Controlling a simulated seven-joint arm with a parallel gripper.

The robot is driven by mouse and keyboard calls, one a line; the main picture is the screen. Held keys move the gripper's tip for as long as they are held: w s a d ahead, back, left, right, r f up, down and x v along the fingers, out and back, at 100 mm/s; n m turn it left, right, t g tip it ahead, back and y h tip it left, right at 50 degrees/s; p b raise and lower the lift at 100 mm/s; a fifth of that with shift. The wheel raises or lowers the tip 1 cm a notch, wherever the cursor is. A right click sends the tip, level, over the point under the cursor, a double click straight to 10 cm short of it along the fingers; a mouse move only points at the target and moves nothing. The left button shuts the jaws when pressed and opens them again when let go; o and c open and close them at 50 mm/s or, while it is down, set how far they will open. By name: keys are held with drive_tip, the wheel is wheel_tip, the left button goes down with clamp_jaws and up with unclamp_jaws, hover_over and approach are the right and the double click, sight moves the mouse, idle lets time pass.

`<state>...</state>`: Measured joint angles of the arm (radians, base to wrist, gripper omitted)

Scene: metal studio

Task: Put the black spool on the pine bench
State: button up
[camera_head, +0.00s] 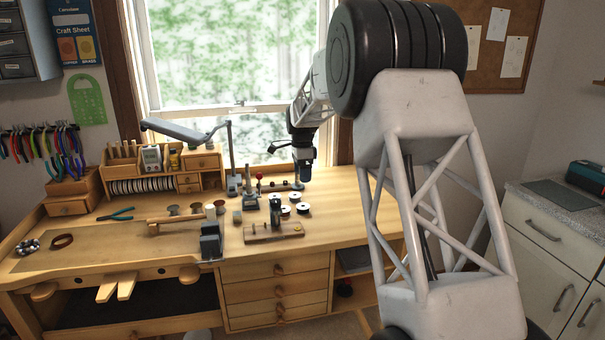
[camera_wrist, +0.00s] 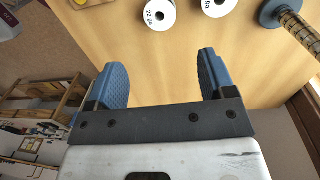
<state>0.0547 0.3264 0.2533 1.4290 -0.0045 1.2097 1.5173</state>
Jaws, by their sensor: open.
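The pine bench (camera_head: 330,224) has a light wood top and stands below the window. Several small spools with white faces and dark rims (camera_head: 283,210) sit on it right of centre. Two show at the top of the wrist view, one labelled (camera_wrist: 160,14), the other cut by the edge (camera_wrist: 216,6). A dark round thing with some red (camera_head: 344,288) is in the open shelf under the bench; it is too small to identify. I cannot tell which is the black spool. My gripper (camera_head: 306,181) is above the bench's right part, its blue fingers (camera_wrist: 163,75) apart and empty.
A wooden block with a dark tool (camera_head: 272,232) lies in front of the spools. A grey counter (camera_head: 560,210) stands far right.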

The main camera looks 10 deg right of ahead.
idle(0.3)
drive_tip(key=s+a+r+n+t, duration=0.1)
drive_tip(key=s+r+n, duration=0.35)
drive_tip(key=s, duration=1.05)
drive_tip(key=s+a+r+n+t, duration=0.15)
drive_tip(key=s+r+n, duration=0.35)
drive_tip(key=s, duration=0.9)
drive_tip(key=s+a+f+n, duration=0.1)
drive_tip(key=s+f+n, duration=0.2)
drive_tip(key=s, duration=1.3)
drive_tip(key=s+a+f+n, duration=0.1)
drive_tip(key=s+f+n, duration=0.2)
drive_tip(key=s, duration=1.3)
drive_tip(key=shift+n+t, duration=0.45)
drive_tip(key=shift+n, duration=0.7)
